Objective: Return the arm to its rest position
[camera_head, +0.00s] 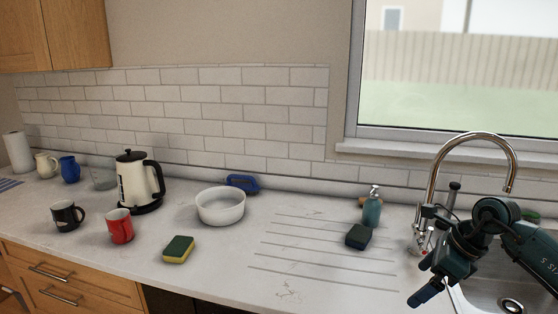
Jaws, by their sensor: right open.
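My right arm comes in from the right edge, over the sink side of the counter. My right gripper (428,277) is low at the right, near the sink's left rim, with its fingers pointing down and left. It is open and I see nothing between its fingers. The dark arm links cover part of the sink and the tap's base. My left gripper is not in view.
The steel tap (476,137) arches close behind my right arm, by the sink (480,298). A soap bottle (372,208) and dark sponge (358,237) stand left of it. A white bowl (220,207), yellow-green sponge (178,250), red mug (120,226) and kettle (137,182) are farther left.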

